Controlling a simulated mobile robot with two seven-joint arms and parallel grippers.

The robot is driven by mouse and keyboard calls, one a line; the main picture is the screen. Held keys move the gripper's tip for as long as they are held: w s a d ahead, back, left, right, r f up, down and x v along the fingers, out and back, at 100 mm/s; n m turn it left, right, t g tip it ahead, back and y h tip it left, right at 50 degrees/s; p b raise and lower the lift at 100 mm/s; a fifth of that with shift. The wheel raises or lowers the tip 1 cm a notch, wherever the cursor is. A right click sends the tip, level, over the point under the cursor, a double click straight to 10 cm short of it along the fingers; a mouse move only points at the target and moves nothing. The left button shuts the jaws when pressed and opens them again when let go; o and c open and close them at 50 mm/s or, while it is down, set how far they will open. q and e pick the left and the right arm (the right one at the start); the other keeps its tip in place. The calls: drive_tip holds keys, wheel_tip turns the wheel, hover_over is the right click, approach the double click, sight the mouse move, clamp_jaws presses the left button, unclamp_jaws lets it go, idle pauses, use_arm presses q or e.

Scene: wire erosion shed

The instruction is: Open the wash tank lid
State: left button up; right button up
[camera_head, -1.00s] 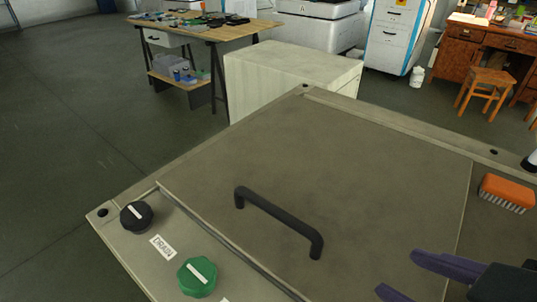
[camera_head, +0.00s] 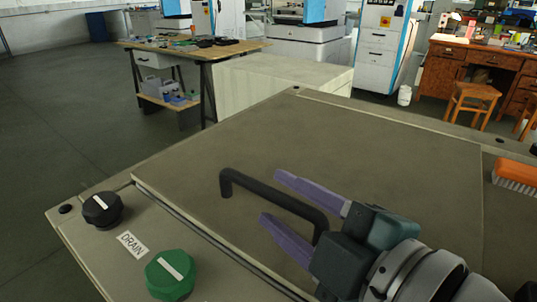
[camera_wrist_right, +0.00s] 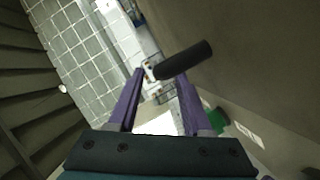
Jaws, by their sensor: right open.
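The wash tank lid (camera_head: 400,160) is a flat grey-brown panel lying closed in the tank top. Its black bar handle (camera_head: 250,187) stands near the front edge. My right gripper (camera_head: 272,197) comes in from the lower right with its purple fingers open. In the head view one finger shows on each side of the bar. In the right wrist view the handle (camera_wrist_right: 183,60) shows just beyond the fingertips (camera_wrist_right: 160,78), toward the right finger. Contact cannot be told. The right gripper partly hides the handle's near end. My left gripper is not in view.
A black knob (camera_head: 102,210), a DRAIN label (camera_head: 132,244) and a green knob (camera_head: 170,275) sit on the front strip. An orange brush (camera_head: 515,175) lies at the right. A pale cabinet (camera_head: 285,85) stands behind the tank, with a workbench (camera_head: 190,55) beyond. Floor at left is clear.

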sight(276, 198)
drive_tip(key=shift+x, duration=1.8)
drive_tip(key=shift+c, duration=0.2)
clamp_jaws()
